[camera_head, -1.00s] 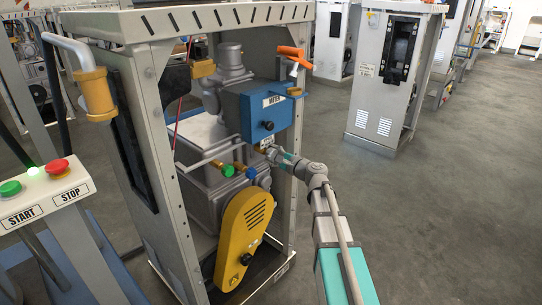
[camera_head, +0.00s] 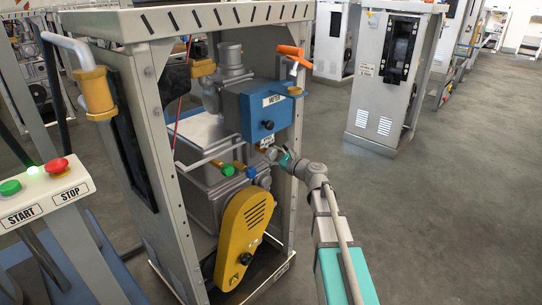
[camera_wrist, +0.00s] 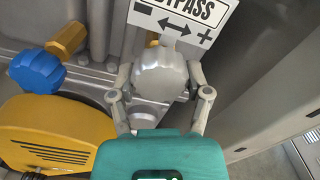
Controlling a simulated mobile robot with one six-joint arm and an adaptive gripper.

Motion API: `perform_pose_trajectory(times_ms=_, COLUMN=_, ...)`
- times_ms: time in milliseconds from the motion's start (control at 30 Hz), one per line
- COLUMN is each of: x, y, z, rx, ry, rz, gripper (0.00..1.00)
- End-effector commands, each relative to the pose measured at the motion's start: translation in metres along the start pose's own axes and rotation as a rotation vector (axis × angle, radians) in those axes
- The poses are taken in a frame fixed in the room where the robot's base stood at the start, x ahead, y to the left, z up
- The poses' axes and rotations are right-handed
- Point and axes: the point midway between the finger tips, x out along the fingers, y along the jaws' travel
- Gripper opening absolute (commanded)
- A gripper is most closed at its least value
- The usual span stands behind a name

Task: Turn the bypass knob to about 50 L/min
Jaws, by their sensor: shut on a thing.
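The bypass knob (camera_wrist: 160,75) is a grey lobed knob under a white BYPASS sign (camera_wrist: 183,20) with minus on the left, plus on the right and a double arrow between. My gripper (camera_wrist: 158,92) has one finger on each side of the knob and is shut on it. In the head view my gripper (camera_head: 276,154) reaches into the dispenser frame from the right, below the blue meter box (camera_head: 266,112), and largely covers the knob. The meter's reading is not visible in either view.
A blue knob (camera_wrist: 37,72) on a brass fitting is left of my gripper. A yellow belt cover (camera_head: 243,238) is below. The frame's right post (camera_head: 298,200) stands close to my arm. A START/STOP panel (camera_head: 42,194) is at far left. The floor at right is open.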

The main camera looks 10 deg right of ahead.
Motion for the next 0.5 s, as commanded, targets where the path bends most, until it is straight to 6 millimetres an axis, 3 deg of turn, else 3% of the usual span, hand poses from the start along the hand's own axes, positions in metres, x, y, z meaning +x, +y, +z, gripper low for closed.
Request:
perform_pose_trajectory(times_ms=267, x=-0.0018, y=0.0044, z=0.0000, rx=-0.005, ry=0.002, rz=0.009, gripper=0.15)
perform_pose_trajectory(times_ms=300, x=-0.0018, y=0.0044, z=0.0000, rx=-0.005, ry=0.001, rz=0.009, gripper=0.70)
perform_pose_trajectory(times_ms=433, x=-0.0015, y=0.0038, z=0.0002, rx=-0.004, ry=0.001, rz=0.007, gripper=0.95)
perform_pose_trajectory(times_ms=500, x=-0.0015, y=0.0030, z=0.0001, rx=-0.004, ry=0.001, rz=0.005, gripper=0.98)
